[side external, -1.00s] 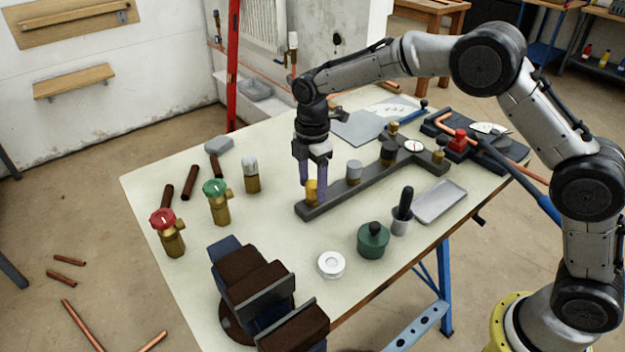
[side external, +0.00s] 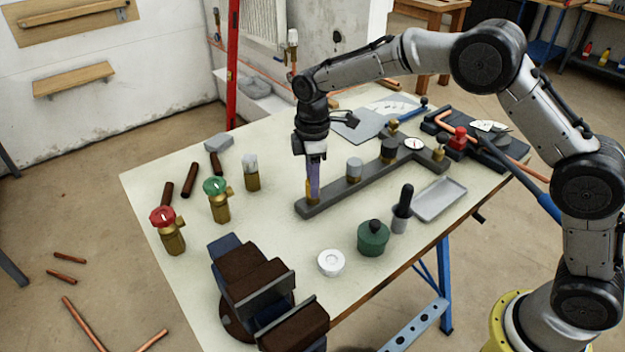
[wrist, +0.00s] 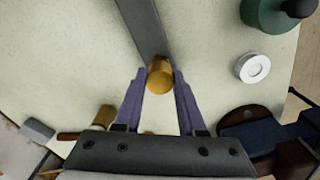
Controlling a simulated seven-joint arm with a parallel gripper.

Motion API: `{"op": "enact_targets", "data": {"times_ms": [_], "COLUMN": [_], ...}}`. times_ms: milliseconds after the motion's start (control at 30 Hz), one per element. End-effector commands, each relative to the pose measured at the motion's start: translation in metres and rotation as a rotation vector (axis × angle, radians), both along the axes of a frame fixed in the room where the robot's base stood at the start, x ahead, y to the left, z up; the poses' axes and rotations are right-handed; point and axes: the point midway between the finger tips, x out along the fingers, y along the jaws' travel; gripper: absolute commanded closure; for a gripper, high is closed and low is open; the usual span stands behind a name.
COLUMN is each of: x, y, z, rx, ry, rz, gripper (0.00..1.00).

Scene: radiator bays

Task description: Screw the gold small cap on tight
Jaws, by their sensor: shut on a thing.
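The gold small cap (side external: 308,190) sits at the near left end of the dark grey manifold bar (side external: 330,201). My gripper (side external: 313,197) points straight down over that end, with its purple fingers around the cap. In the wrist view my gripper (wrist: 159,82) is shut on the gold cap (wrist: 160,77), one finger on each side. The cap looks upright on the bar. Its lower edge and thread are hidden, so I cannot tell how tightly it sits.
Along the bar stand a grey cap (side external: 354,168) and a black cap (side external: 388,150), with a gauge (side external: 414,145) farther on. Red (side external: 167,228) and green (side external: 216,198) valves stand to the left. A vise (side external: 262,290), white ring (side external: 331,262) and green pot (side external: 373,238) are in front.

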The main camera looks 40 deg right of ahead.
Motion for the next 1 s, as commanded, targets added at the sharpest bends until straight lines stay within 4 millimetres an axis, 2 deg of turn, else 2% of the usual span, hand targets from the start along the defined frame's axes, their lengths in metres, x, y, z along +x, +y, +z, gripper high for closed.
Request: {"op": "enact_targets", "data": {"times_ms": [1000], "x": [0.0001], "y": [0.0000], "z": [-0.0004], "rx": [0.001], "ry": [-0.001], "rz": [-1.314], "gripper": [1.00]}}
